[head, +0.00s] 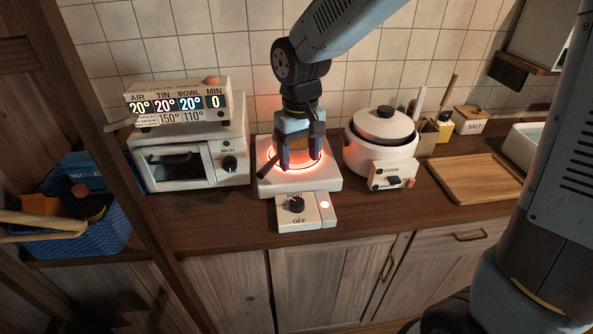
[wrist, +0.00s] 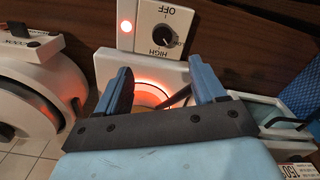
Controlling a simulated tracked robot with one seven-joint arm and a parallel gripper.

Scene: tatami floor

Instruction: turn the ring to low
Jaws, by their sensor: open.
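The ring (head: 318,167) glows orange-red on a white hot plate (head: 330,185) at the counter's middle; part of its glow shows in the wrist view (wrist: 150,98). Its black knob (head: 296,204) is on the white control box in front, beside a lit red lamp (head: 324,204). In the wrist view the knob (wrist: 166,33) appears with the labels HIGH and OFF, upside down; I cannot tell its exact setting. My gripper (head: 298,162) is open, pointing down over the ring, behind the knob. A dark handle (wrist: 178,96) shows by the fingers; what it belongs to is mostly hidden.
A white oven (head: 190,160) with a display on top stands left. A white cooker (head: 382,142) stands close on the right. A wooden tray (head: 480,178) lies farther right. A blue basket (head: 88,225) is at far left.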

